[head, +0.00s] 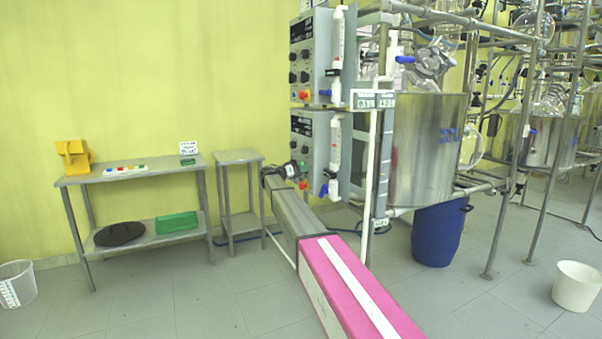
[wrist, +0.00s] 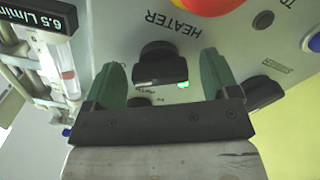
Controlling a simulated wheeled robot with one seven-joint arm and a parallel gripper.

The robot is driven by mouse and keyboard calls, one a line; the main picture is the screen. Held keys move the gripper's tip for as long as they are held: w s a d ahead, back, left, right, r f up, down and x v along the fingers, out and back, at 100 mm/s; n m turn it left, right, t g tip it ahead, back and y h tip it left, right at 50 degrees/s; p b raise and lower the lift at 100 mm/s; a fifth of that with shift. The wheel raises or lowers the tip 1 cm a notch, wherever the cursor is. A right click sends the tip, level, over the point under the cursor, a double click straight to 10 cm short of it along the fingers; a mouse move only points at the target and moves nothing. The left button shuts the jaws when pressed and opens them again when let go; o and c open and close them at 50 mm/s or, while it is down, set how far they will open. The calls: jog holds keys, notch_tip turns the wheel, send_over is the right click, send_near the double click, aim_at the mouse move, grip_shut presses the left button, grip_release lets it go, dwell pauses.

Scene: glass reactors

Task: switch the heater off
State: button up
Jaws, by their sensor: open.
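The heater knob (wrist: 161,66) is black and sits beside the upside-down "HEATER" lettering on a grey panel in the wrist view. Its raised grip lies roughly level across the picture. A small green light (wrist: 183,85) glows next to it. My gripper (wrist: 160,60) is open, with one green finger to the left of the knob and one to the right, and a visible gap on each side. In the head view my gripper (head: 301,170) is at the lower control box (head: 309,135), where the knob is too small to make out.
A red button (wrist: 208,5) and another black knob (wrist: 263,93) are close to the fingers. A flow meter (wrist: 55,70) reading 6.5 L/min stands at the left of the wrist view. A steel vessel (head: 425,150) and pipe frame stand right of the control boxes. A small table (head: 238,157) is left.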

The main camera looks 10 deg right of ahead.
jog(key=c, duration=0.9)
jog(key=n, duration=1.1)
jog(key=shift+n, duration=0.4)
jog(key=o, duration=0.9)
